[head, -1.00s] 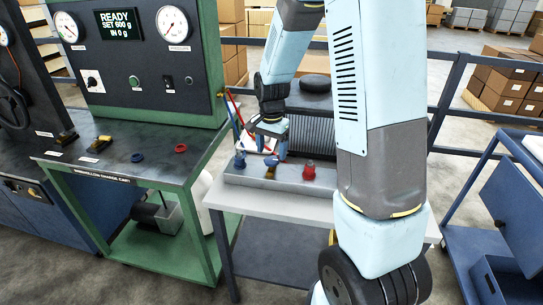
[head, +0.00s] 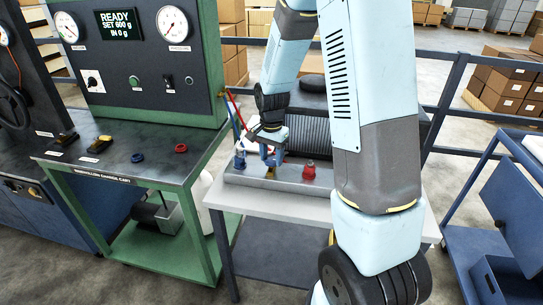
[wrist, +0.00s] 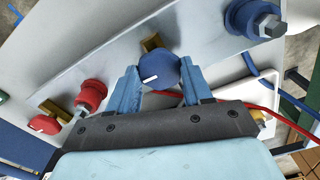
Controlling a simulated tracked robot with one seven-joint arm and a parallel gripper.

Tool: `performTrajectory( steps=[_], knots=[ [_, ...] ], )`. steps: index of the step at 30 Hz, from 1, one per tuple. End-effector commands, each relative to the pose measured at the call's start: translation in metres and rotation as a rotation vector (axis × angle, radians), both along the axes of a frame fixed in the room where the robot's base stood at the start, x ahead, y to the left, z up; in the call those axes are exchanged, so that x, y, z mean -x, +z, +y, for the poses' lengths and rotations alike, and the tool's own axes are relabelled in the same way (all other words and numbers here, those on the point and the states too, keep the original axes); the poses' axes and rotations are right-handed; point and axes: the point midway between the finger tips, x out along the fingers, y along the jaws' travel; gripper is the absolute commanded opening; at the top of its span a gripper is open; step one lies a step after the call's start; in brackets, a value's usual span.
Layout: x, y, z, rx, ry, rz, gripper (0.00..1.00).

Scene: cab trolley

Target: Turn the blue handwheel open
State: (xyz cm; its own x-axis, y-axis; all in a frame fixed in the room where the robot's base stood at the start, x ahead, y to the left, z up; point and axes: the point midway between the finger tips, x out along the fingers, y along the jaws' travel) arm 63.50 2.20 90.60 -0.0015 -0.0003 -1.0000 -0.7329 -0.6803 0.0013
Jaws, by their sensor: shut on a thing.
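The blue handwheel (wrist: 158,70) is a round blue knob with a short white mark on its face, tilted in the wrist view. A brass stem shows behind it. My gripper (wrist: 160,76) has its two blue fingers on either side of the knob, shut on its rim. In the head view my gripper (head: 270,155) reaches down to the grey manifold block (head: 255,180), and its fingers largely hide the handwheel there.
A blue fitting with a hex end (wrist: 250,18) sits right of the handwheel. A red fitting (wrist: 92,94) and a red handwheel (wrist: 45,124) sit left. Red hose (wrist: 225,98) runs close behind my gripper. The green cart (head: 130,165) stands left of the manifold's table.

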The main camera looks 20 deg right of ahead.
Motion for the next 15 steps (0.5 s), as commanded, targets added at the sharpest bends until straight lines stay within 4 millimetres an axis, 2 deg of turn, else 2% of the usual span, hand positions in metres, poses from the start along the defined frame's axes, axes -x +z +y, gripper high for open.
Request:
performTrajectory(
  steps=[1,6,15],
  knots=[
    [-0.0005,0.0003,0.0005,0.000,0.001,-0.001,0.35],
    [-0.0007,0.0004,0.0007,-0.001,0.001,-0.002,0.19],
    [-0.0011,0.0006,0.0010,-0.001,0.040,-0.003,0.19]
  ],
)
